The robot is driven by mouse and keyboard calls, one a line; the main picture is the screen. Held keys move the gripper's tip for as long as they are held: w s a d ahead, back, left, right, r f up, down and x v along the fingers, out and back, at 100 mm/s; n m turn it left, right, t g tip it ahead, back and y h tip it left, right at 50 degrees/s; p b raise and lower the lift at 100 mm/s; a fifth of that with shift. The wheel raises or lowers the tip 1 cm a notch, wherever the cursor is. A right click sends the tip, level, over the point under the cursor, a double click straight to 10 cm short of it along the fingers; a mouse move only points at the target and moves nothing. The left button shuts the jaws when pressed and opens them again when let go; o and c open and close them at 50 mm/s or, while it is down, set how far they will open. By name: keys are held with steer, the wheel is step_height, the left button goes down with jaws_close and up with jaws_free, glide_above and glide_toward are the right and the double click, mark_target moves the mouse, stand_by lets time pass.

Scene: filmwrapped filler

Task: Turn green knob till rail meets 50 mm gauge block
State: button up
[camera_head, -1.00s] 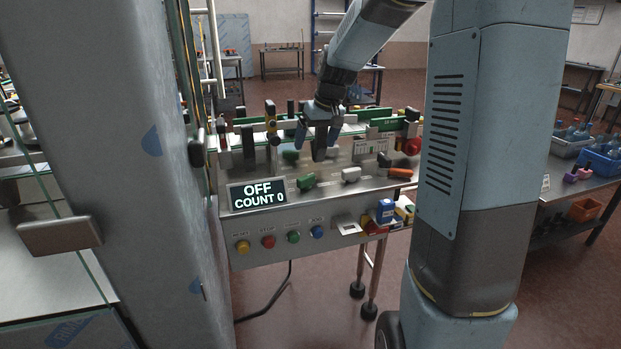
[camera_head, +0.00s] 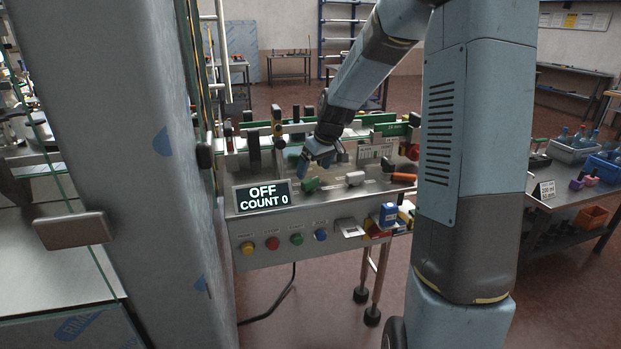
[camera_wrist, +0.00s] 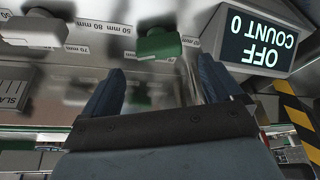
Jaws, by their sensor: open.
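My gripper (camera_head: 316,160) is open and empty above the machine's bench top. In the wrist view, its two dark blue fingers (camera_wrist: 160,88) are spread apart. A green block-like piece (camera_wrist: 158,44) lies ahead of the fingertips, by the "60 mm" mark; it appears to be the green piece (camera_head: 310,184) below the gripper in the head view. A darker green part (camera_wrist: 140,95) shows blurred between the fingers; I cannot tell which is the knob. The rail (camera_head: 290,128) runs along the back of the bench. I cannot identify the 50 mm gauge block.
A display (camera_head: 262,196) reads "OFF, COUNT 0". Coloured buttons (camera_head: 272,243) line the front panel. A grey cabinet (camera_head: 130,150) stands close on the left.

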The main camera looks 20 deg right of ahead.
mark_target(310, 179)
steer(key=shift+x, duration=2.5)
steer(key=c, duration=1)
